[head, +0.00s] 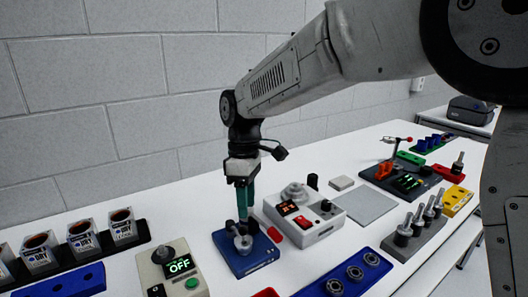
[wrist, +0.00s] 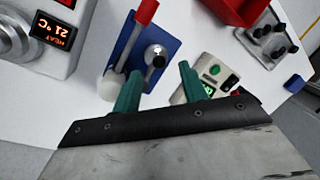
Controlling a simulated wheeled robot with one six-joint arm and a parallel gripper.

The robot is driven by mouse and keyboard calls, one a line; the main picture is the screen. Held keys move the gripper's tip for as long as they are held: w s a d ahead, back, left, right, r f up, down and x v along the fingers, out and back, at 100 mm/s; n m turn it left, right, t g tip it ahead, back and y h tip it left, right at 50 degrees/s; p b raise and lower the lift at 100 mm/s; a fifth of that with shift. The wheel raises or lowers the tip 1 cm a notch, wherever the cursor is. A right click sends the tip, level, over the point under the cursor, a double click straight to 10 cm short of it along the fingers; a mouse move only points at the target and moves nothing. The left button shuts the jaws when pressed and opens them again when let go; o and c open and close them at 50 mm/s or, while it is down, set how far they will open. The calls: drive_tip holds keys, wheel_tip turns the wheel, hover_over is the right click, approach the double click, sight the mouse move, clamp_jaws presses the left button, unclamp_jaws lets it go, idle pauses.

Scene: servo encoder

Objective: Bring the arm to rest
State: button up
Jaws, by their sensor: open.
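My gripper (head: 244,216) hangs from the arm, pointing down over a blue device (head: 243,264) on the white table. The wrist view shows its two green fingers (wrist: 160,74) apart with nothing held between them. The blue device (wrist: 134,58) there has a silver round pivot (wrist: 155,55) and a lever with a red handle (wrist: 145,12). In the head view the red handle (head: 274,234) points to the right. The fingertips are close to the device; I cannot tell whether they touch it.
A white heater box (head: 312,217) with an orange display stands just right of the blue device. A beige box (head: 172,271) reading OFF stands to its left. Several labelled cups (head: 83,237) stand at the left. The wall (head: 110,120) is behind the table.

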drive_tip(key=s+d+r+m+t, duration=0.2)
drive_tip(key=s+d+m, duration=0.6)
drive_tip(key=s+d, duration=0.4)
drive_tip(key=s+d+r+m+t, duration=0.1)
drive_tip(key=s+d+r+m, duration=0.1)
drive_tip(key=s+d+m, duration=0.6)
drive_tip(key=s+d, duration=0.5)
drive_tip(key=d, duration=0.8)
drive_tip(key=shift+t, duration=0.4)
